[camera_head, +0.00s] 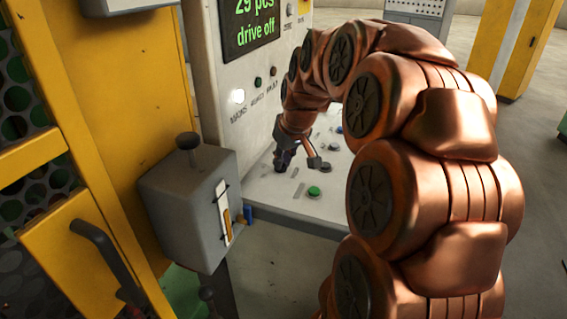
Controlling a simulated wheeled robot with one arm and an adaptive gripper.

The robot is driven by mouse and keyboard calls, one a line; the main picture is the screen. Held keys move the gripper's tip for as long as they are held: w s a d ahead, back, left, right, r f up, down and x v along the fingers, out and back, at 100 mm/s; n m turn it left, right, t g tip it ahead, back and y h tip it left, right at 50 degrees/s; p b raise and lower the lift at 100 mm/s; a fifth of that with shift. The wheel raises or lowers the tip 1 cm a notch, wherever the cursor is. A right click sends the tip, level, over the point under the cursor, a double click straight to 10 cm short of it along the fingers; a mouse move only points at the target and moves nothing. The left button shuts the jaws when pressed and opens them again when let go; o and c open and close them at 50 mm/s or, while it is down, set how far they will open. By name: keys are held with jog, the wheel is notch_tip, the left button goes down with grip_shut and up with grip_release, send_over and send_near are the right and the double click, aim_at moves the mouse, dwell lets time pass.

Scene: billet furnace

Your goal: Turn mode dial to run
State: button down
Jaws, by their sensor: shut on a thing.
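The grey control console (262,190) has a sloped desk of buttons below an upright panel. My gripper (284,158) is at the left part of this desk, its dark fingers down at the surface. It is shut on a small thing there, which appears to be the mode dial. The fingers cover the dial, so its pointer and its setting cannot be read. The display (252,25) on the upright panel reads "29 pcs" and "drive off" in green.
A lit white lamp (238,96) and two dark lamps sit under the display. A green button (313,191) and other buttons are close right of my gripper. A grey lever box (188,200) and yellow guard door (80,235) stand left. My copper arm covers the right side.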

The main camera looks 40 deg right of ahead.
jog(key=shift+a+m+h, duration=0.1)
jog(key=shift+m+h, duration=0.2)
jog(key=shift+m, duration=0.5)
jog(key=c, duration=1.2)
grip_release()
jog(key=v, duration=1.2)
jog(key=shift+w+a, duration=0.1)
jog(key=shift+w, duration=0.05)
